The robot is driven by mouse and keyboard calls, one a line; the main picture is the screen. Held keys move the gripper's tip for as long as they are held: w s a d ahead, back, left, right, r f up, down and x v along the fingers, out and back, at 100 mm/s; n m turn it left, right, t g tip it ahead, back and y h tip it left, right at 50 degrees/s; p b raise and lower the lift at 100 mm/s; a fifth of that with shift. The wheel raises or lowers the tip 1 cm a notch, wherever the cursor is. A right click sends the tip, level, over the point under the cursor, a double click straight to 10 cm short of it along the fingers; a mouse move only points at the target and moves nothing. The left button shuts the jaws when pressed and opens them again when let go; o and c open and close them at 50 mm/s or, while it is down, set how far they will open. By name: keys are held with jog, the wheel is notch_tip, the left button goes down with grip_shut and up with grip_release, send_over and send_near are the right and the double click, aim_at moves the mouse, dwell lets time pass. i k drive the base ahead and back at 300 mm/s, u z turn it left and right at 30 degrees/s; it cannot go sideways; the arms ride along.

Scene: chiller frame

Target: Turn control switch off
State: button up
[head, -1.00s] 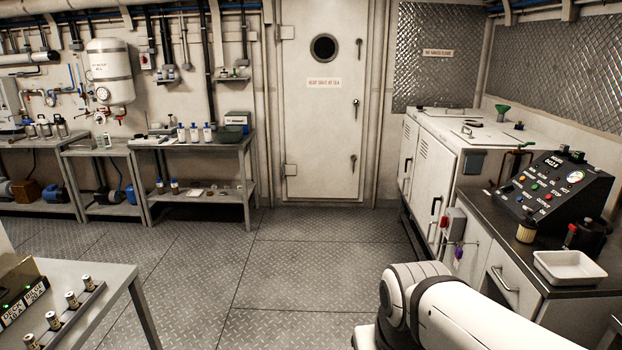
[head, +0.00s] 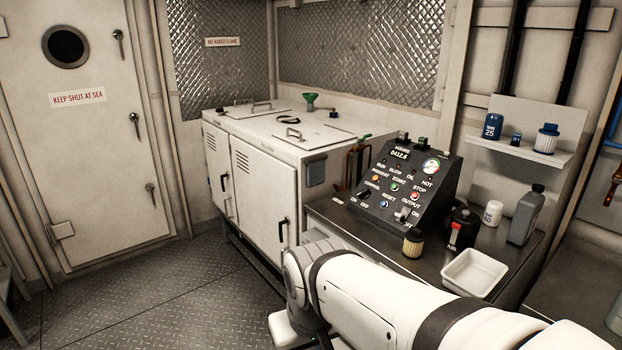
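The control panel (head: 405,188) is a black sloped console on the dark counter, right of centre in the head view. The control switch (head: 364,194) looks like a small dark knob at the panel's lower left, under the CONTROL label, with ON and OFF printed below it. It is too small to tell which way it points. A separate pale lever (head: 402,214) sits lower right, by the OUTPUT label. My white arm crosses the lower right, in front of the counter.
The floor (head: 160,305) at left is clear.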

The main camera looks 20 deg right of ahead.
aim_at(364, 193)
jog(key=z, duration=0.65)
jog(key=i, duration=1.1)
jog(key=z, duration=0.65)
jog(key=k, duration=0.9)
jog(key=z, duration=0.15)
jog(key=i, duration=0.95)
jog(key=u, duration=0.05)
